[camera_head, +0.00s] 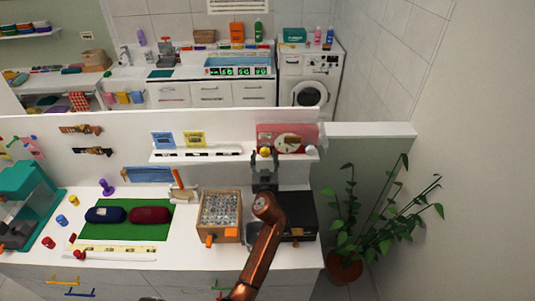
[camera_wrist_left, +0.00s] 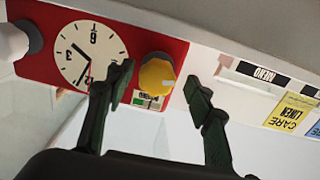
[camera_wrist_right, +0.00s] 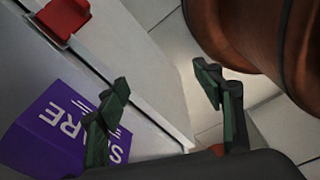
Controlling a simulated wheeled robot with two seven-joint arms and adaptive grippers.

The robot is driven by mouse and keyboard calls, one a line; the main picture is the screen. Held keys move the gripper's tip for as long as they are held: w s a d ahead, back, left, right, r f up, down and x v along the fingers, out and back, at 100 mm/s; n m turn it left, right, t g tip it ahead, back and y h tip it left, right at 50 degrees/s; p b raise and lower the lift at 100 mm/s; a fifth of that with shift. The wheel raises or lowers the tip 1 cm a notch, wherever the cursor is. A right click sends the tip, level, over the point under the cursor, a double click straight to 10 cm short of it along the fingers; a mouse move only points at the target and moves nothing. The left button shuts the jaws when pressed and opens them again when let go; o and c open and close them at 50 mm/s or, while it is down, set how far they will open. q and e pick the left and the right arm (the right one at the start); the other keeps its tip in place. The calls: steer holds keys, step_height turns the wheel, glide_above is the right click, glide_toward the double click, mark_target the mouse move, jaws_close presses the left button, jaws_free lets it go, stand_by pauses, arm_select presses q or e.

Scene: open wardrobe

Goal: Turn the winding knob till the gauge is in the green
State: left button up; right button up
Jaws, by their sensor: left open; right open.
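The yellow winding knob (camera_wrist_left: 157,73) sits on a red box (camera_wrist_left: 40,62) with a round white dial (camera_wrist_left: 91,52), upside down in the left wrist view. A small gauge window (camera_wrist_left: 149,101) beside the knob shows green and white; its pointer is too small to read. In the head view the red box (camera_head: 268,133) stands on the white shelf, with the knob (camera_head: 265,152) on its front. My left gripper (camera_head: 265,160) is open in front of the knob, which appears between its fingers, not clearly touched. My right gripper (camera_wrist_right: 162,79) is open and empty, low by a cabinet.
A yellow card (camera_head: 194,139) and a blue card stand left along the shelf. Below are a wooden crate (camera_head: 220,240) and a black box (camera_head: 298,225). A potted plant (camera_head: 345,266) stands right. The right wrist view shows a purple box (camera_wrist_right: 60,130) and red handle (camera_wrist_right: 63,17).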

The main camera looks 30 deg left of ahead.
arm_select(q)
steer(key=shift+w+d, duration=0.1)
steer(key=shift+d, duration=0.05)
steer(key=c, duration=1.2)
steer(key=shift+o, duration=0.2)
arm_select(e)
steer(key=shift+s, duration=0.4)
arm_select(q)
steer(key=shift+m, duration=0.3)
